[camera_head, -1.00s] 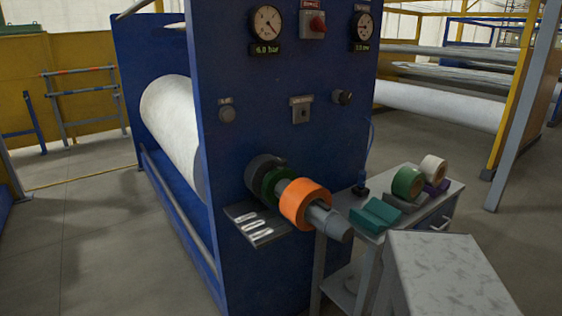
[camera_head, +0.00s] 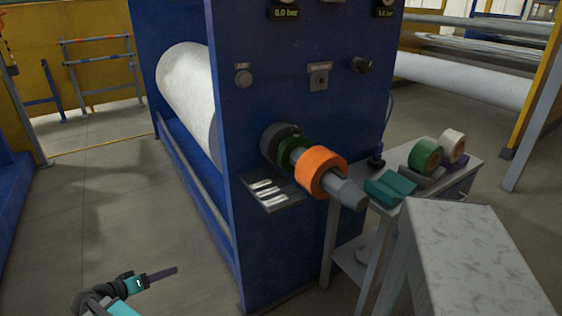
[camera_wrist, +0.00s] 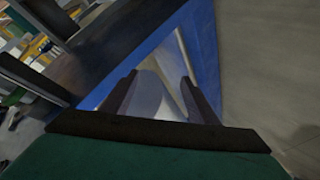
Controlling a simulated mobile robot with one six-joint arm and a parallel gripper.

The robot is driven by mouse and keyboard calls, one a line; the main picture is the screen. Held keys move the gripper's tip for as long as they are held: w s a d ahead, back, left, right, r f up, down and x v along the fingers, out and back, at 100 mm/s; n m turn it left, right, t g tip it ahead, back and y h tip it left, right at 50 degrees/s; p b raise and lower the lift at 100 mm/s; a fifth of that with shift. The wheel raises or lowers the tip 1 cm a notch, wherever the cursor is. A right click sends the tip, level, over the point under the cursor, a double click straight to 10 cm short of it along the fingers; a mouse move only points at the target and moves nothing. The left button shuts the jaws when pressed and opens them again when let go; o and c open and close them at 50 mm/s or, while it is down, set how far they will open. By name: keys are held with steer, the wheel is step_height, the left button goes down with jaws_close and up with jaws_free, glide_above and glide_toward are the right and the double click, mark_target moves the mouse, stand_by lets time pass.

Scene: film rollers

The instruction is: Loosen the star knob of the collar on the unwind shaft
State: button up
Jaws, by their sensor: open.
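The unwind shaft (camera_head: 342,191) sticks out of the blue machine's front panel, toward the lower right. It carries a dark grey ring (camera_head: 277,143) near the panel, a green ring (camera_head: 293,151) and a wide orange ring (camera_head: 320,173). I cannot tell which ring is the collar, and no star knob can be made out. My gripper (camera_head: 172,270) is low at the bottom left of the head view, well apart from the shaft. In the wrist view my gripper (camera_wrist: 159,92) shows two dark fingers spread apart, with nothing held between them.
A small plate with pale tools (camera_head: 268,190) juts out below the shaft. A grey cart (camera_head: 455,183) with rolls and a teal block (camera_head: 390,188) stands right of it. A grey box-like surface (camera_head: 460,235) fills the lower right. Floor left of the machine is clear.

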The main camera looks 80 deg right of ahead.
steer(key=s+d+r+m+g+h, duration=0.1)
steer(key=s+d+r+m+g, duration=0.2)
steer(key=d+r, duration=0.65)
steer(key=s+d+r+m+g+h, duration=0.15)
steer(key=s+d+r+m, duration=0.45)
steer(key=r, duration=0.7)
steer(key=m+g+y+b, duration=0.1)
steer(key=m+g+y, duration=0.1)
steer(key=m+g, duration=0.3)
glide_toward(291, 129)
steer(key=a, duration=0.1)
steer(key=shift+w, duration=0.55)
steer(key=shift+p+x, duration=1.05)
steer(key=shift+x, duration=5.85)
steer(key=shift+d, duration=0.1)
steer(key=shift+c, duration=0.2)
steer(key=c, duration=1)
